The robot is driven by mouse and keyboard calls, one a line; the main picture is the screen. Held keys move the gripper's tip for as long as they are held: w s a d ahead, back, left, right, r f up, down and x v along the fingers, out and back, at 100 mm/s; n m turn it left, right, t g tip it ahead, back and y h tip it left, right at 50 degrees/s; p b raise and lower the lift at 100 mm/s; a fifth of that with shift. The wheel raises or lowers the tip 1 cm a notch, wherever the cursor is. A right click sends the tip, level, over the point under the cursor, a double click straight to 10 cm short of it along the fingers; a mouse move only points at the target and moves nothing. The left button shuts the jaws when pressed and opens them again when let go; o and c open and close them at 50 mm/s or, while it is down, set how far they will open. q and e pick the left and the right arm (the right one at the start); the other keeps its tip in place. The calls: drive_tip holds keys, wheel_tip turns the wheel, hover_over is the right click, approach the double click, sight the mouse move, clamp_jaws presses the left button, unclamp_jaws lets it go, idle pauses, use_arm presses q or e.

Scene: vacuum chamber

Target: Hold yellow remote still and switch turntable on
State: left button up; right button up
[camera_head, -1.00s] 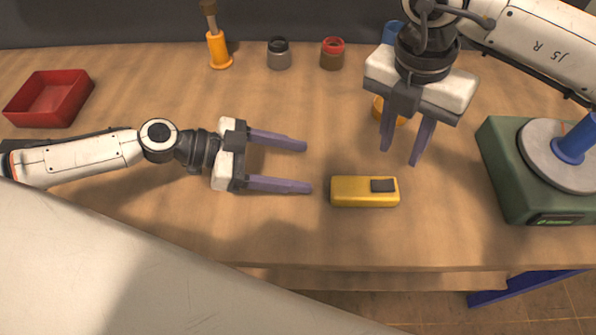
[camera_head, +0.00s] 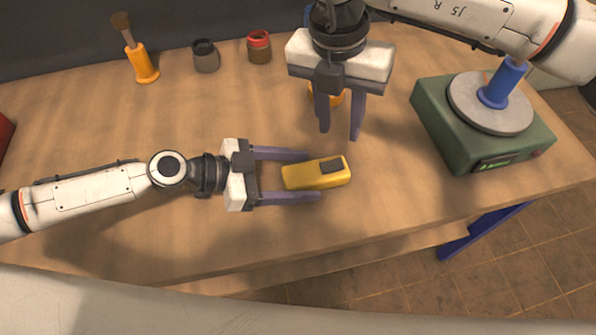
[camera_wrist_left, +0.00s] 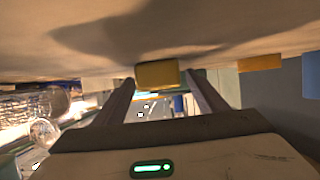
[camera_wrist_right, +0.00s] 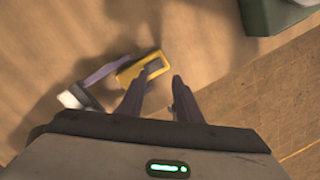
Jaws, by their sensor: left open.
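The yellow remote (camera_head: 300,177), with a dark button on top, lies on the table. My left gripper (camera_head: 314,176) is open, with one finger on each side of the remote's left part; I cannot tell whether they touch it. The remote shows between those fingers in the left wrist view (camera_wrist_left: 157,75). My right gripper (camera_head: 340,134) points down, its fingers apart and empty, above and behind the remote. The remote is ahead of it in the right wrist view (camera_wrist_right: 128,74). The turntable (camera_head: 440,120) is a green box with a grey disc bearing a blue cylinder, at the right.
An orange holder with a brush (camera_head: 143,65), a grey jar (camera_head: 205,58) and a red-lidded jar (camera_head: 259,48) stand at the back. An orange item is partly hidden behind my right gripper. A red tray (camera_head: 5,135) shows at the left edge. The table's front is clear.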

use_arm(q)
drive_tip(key=c, duration=1.1)
drive_tip(key=shift+c, duration=1)
use_arm(e)
drive_tip(key=shift+c, duration=0.7)
drive_tip(key=shift+r, duration=0.1)
drive_tip(key=c, duration=0.3)
drive_tip(key=shift+r+n, duration=0.35)
drive_tip(key=shift+n, duration=0.15)
clamp_jaws()
drive_tip(key=r+n, duration=0.1)
drive_tip(key=n, duration=0.1)
drive_tip(key=r+n, duration=0.3)
drive_tip(key=n, duration=0.1)
drive_tip(key=shift+s+a+r+n, duration=0.15)
drive_tip(key=shift+a+n, duration=0.1)
drive_tip(key=shift+n, duration=0.05)
